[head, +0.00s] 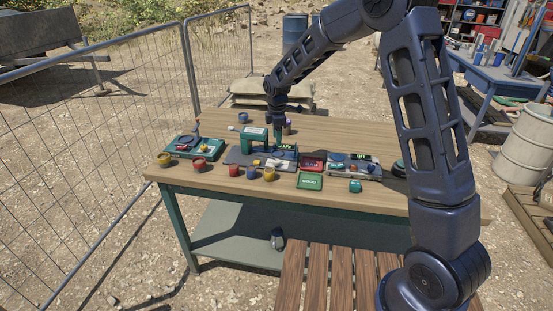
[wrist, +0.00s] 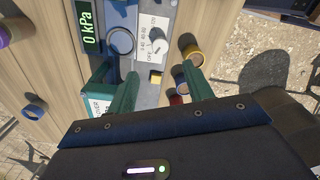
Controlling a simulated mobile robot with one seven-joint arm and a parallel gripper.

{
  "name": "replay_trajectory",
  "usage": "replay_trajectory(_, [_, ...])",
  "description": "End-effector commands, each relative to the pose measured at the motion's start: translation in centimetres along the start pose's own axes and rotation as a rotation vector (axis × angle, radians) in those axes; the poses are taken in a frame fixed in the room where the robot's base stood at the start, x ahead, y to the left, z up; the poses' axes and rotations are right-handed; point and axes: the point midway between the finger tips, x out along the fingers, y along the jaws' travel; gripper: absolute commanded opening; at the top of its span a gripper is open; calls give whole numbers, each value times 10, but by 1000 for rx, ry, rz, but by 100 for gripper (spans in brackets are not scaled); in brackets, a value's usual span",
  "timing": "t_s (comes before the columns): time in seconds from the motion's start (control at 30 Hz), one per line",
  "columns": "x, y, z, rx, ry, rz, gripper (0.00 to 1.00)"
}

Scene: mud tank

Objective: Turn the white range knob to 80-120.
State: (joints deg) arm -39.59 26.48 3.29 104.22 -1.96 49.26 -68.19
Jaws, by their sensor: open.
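The white range knob (wrist: 158,46) sits on a white label plate (wrist: 150,32) in the wrist view. Its printed ranges are small and rotated, and I cannot tell which one the knob points to. The grey panel (wrist: 121,72) also carries a green display (wrist: 90,26) reading 0 kPa and a blue-rimmed round part (wrist: 121,41). My gripper (wrist: 158,73) is open, its green fingers on either side of a small yellow block, short of the knob in the picture. In the head view my gripper (head: 278,130) is over the middle device (head: 240,155); the knob is too small to make out there.
Yellow-rimmed cups (wrist: 191,54) stand close to the panel's right edge; a blue cup (wrist: 33,110) is at left. The table's back is mostly clear.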

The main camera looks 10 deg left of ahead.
Motion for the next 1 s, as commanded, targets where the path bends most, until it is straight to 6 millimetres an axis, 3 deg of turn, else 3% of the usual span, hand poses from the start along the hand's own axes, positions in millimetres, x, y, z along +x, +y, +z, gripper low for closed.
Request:
replay_trajectory(0.27, [24, 0, -3, -11, -1, -4, 51])
replay_trajectory(0.7, [94, 0, -3, -9, 0, -2, 51])
replay_trajectory(1.0, [110, 0, -3, -9, 0, -1, 51])
